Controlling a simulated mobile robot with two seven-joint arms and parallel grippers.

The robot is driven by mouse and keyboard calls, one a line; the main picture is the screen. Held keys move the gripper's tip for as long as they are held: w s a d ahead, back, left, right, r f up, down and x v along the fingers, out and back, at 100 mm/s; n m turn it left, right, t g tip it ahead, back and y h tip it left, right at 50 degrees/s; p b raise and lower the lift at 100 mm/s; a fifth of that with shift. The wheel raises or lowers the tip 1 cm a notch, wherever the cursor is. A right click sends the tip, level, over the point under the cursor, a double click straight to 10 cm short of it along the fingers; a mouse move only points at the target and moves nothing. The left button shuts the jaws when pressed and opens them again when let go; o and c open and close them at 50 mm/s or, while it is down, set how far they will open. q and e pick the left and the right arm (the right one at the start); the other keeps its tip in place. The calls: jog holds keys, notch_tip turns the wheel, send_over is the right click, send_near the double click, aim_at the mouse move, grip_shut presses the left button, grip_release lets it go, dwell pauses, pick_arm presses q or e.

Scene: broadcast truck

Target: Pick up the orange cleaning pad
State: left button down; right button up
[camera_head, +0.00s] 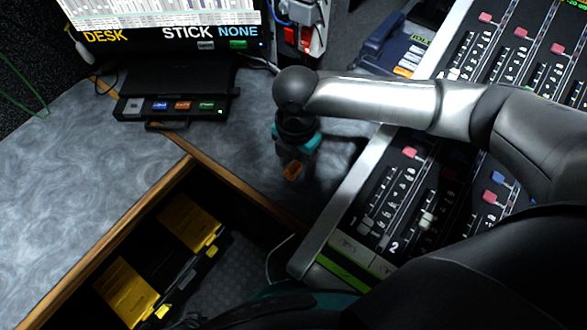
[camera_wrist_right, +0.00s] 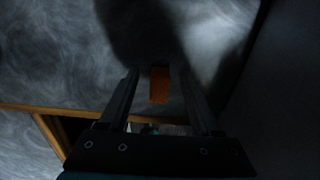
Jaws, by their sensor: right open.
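The orange cleaning pad (camera_head: 292,171) is a small orange block on the grey swirled desktop, just beyond the tip of my right gripper (camera_head: 295,165) in the head view. In the right wrist view the orange pad (camera_wrist_right: 159,86) shows between the two dark fingers of my right gripper (camera_wrist_right: 159,74), with a gap on each side. The right gripper is open and points down at the desk. I cannot tell how high the fingers are above the pad. My left gripper is not in view.
A mixing console (camera_head: 408,200) with a metal edge stands close to the right of the pad. A wood-edged opening (camera_head: 190,165) with yellow-labelled cases (camera_head: 127,290) lies at lower left. A small button panel (camera_head: 170,106) and a monitor are behind. The desktop at left is clear.

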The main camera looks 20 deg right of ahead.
aim_at(295, 164)
jog(key=shift+c, duration=0.3)
grip_shut()
jog(key=shift+r, duration=0.2)
